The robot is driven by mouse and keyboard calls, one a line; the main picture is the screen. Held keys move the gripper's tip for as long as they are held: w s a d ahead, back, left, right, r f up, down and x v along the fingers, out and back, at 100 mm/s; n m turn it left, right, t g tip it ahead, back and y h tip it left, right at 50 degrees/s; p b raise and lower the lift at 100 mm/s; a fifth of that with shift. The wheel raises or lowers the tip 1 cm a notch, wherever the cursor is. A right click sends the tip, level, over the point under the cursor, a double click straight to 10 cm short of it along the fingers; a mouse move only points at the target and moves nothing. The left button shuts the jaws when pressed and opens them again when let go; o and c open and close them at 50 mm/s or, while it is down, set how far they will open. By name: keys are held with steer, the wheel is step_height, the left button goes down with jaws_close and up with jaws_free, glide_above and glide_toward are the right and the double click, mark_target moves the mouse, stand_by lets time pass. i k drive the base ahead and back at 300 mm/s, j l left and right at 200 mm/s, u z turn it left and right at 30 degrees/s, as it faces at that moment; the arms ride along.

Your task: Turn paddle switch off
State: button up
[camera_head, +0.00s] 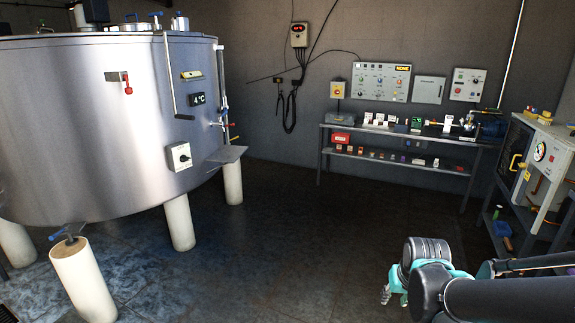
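A large steel bulk tank (75,140) stands at the left on pale cylindrical legs. On its lower right side is a white switch box (180,156) with a dark rotary knob, which looks like the paddle switch; its label is too small to read. My gripper (394,296), with teal parts, is at the bottom right, low over the floor and far from the tank. My arm partly hides it, and its opening is unclear.
The dark floor (290,230) between my arm and the tank is clear. A workbench (400,136) with small items stands along the back wall below control panels (380,82). A cluttered shelf unit (535,170) is at the right.

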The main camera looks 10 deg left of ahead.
mark_target(182, 159)
steer(key=i+l+u, duration=0.25)
steer(key=u, duration=0.2)
steer(key=i+l+u, duration=0.7)
steer(key=l+u, duration=0.2)
steer(key=i+l+u, duration=0.15)
steer(key=l+u, duration=0.3)
steer(key=i+l+u, duration=0.15)
steer(key=l+u, duration=0.15)
steer(key=l, duration=0.15)
steer(key=i+j+u, duration=0.15)
steer(key=i+u, duration=0.15)
